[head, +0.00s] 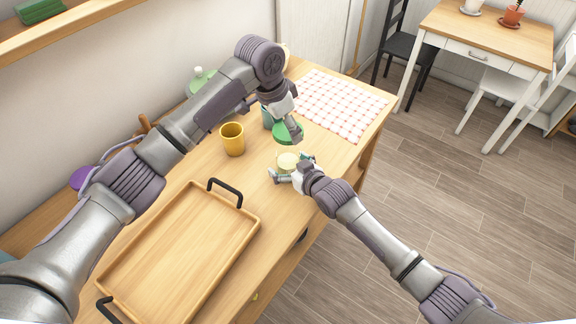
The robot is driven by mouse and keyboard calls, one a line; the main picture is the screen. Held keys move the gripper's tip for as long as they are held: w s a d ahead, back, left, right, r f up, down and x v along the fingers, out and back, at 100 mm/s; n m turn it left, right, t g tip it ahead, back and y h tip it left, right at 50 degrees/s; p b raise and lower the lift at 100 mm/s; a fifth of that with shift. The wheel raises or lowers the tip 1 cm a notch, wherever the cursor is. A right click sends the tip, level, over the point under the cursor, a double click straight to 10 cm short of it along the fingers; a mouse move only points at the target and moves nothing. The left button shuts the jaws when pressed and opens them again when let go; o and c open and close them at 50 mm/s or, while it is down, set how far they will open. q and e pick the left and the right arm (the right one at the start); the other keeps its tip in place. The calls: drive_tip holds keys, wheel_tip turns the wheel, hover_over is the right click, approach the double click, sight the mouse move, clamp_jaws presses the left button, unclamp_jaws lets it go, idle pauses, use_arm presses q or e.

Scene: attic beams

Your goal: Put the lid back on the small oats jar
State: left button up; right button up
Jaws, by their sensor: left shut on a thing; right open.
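The small oats jar (288,161) stands on the wooden counter, open at the top, with pale oats showing inside. My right gripper (290,168) is open, its fingers on either side of the jar. Whether they touch it I cannot tell. My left gripper (292,128) is shut on the green lid (282,134) and holds it behind the jar in the picture, apart from the jar's mouth. Part of the lid is hidden by the gripper.
A yellow cup (232,140) stands left of the jar. A wooden tray (252,222) with black handles fills the near counter. A red-checked cloth (345,104) lies at the far end. A teal thing (267,118) stands behind my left gripper. The counter's right edge is close to the jar.

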sight(286, 148)
drive_tip(key=c, duration=1.8)
use_arm(q)
drive_tip(key=shift+f, duration=2.45)
use_arm(e)
drive_tip(key=shift+o, duration=0.2)
use_arm(q)
drive_tip(key=shift+f, duration=0.15)
drive_tip(key=shift+f, duration=0.75)
drive_tip(key=shift+f, duration=0.6)
use_arm(e)
clamp_jaws()
